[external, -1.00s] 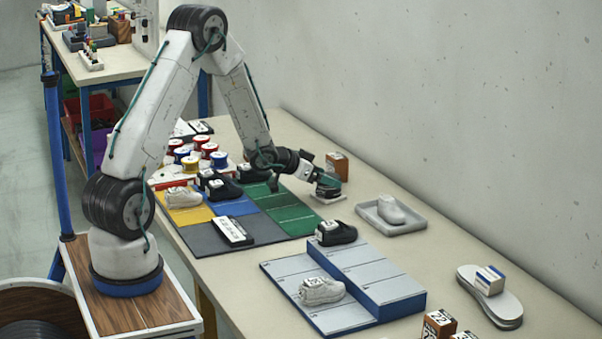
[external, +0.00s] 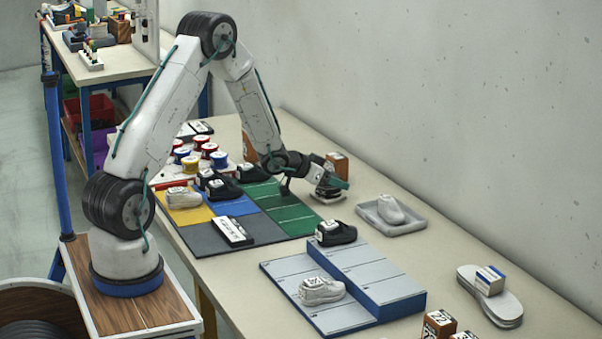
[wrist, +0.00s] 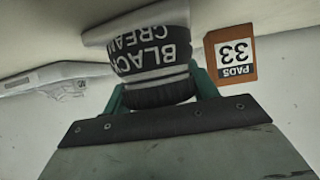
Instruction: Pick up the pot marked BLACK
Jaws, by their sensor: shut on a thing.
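The pot marked BLACK CREAM (wrist: 155,58) fills the upper middle of the wrist view, with white lettering on a dark band, a pale flared part and a ribbed black lid. My gripper (wrist: 160,92) is shut on it, a green finger at each side of the lid. In the external view my gripper (external: 329,190) points down at the far side of the table, beside the green mat. The pot is mostly hidden there. I cannot tell whether its base is clear of the table.
An orange box marked PADS 33 (wrist: 231,54) stands close beside the pot. A grey tray (external: 410,226) with a pale shoe form lies to the right. Green mat sections (external: 290,213) are to the left. A grey-blue stepped stand (external: 375,280) holds shoes in front.

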